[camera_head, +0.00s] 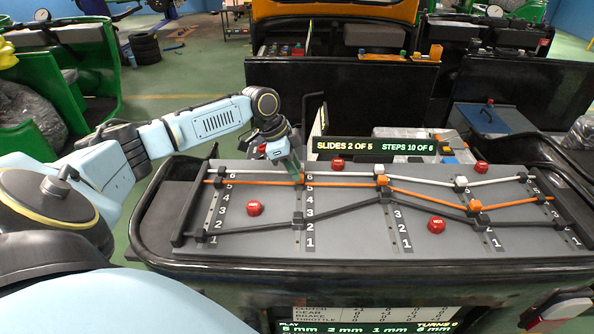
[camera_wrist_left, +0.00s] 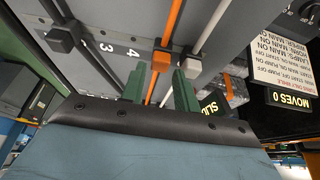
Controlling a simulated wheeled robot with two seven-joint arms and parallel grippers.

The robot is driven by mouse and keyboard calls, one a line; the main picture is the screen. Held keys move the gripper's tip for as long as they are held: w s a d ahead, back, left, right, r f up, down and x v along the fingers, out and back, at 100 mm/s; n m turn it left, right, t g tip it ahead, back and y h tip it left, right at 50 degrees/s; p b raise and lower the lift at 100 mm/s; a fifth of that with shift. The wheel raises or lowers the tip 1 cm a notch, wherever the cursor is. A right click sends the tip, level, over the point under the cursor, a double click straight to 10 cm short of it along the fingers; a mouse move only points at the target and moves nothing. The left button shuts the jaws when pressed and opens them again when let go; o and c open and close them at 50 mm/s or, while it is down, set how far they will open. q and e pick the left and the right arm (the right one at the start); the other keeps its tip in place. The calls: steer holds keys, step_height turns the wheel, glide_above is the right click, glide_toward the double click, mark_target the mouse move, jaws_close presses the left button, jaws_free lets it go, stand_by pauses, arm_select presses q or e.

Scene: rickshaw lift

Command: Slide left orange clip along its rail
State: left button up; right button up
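The board (camera_head: 340,213) carries white, orange and black cables through small clips on numbered rails. The left orange clip (camera_head: 300,181) sits on the orange cable (camera_head: 340,183) at the left rail, near the marks 5 and 6. My left gripper (camera_head: 290,172) is just beside it, coming from the upper left. In the left wrist view the green fingers of my left gripper (camera_wrist_left: 159,90) stand apart, and the orange cable runs between them.
Red HOT knobs (camera_head: 254,208) (camera_head: 436,225) stand up from the board, with others behind. A dark clip (camera_head: 298,219) is on the black cable, lower on the same rail. A sign (camera_head: 385,148) reading SLIDES 2 OF 5 stands behind the board.

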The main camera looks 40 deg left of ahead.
arm_select(q)
steer(key=v, duration=1.1)
steer(key=shift+r+b, duration=0.15)
steer(key=shift+b, duration=0.2)
